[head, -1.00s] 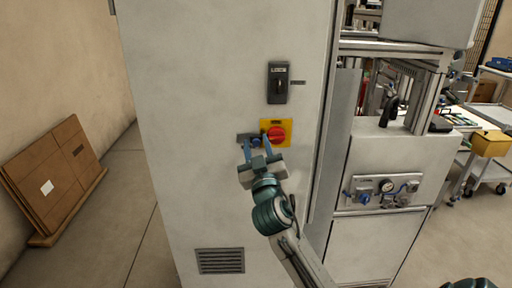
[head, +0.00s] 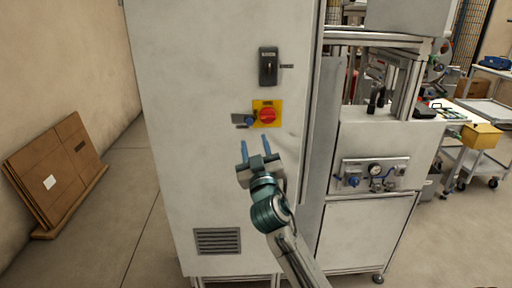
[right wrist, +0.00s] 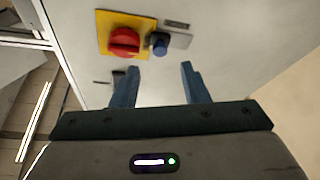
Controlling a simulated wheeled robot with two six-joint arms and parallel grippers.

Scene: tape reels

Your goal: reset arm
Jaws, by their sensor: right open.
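My right gripper (head: 256,150) is in front of the grey cabinet (head: 190,130), its two blue fingers apart with nothing between them. It sits a little below a red rotary switch (head: 267,116) on a yellow plate and a small blue knob (head: 249,119) on a grey plate. In the right wrist view the open fingers (right wrist: 160,85) point toward the cabinet face, and the red switch (right wrist: 124,41) and blue knob (right wrist: 159,43) show beyond them. My left gripper is not in view.
A dark handle switch (head: 268,66) is higher on the cabinet, and a vent (head: 218,241) is low on it. A machine with a gauge panel (head: 372,174) stands right of the cabinet. Flattened cardboard (head: 60,170) leans on the left wall. A yellow box (head: 482,136) sits on a cart at right.

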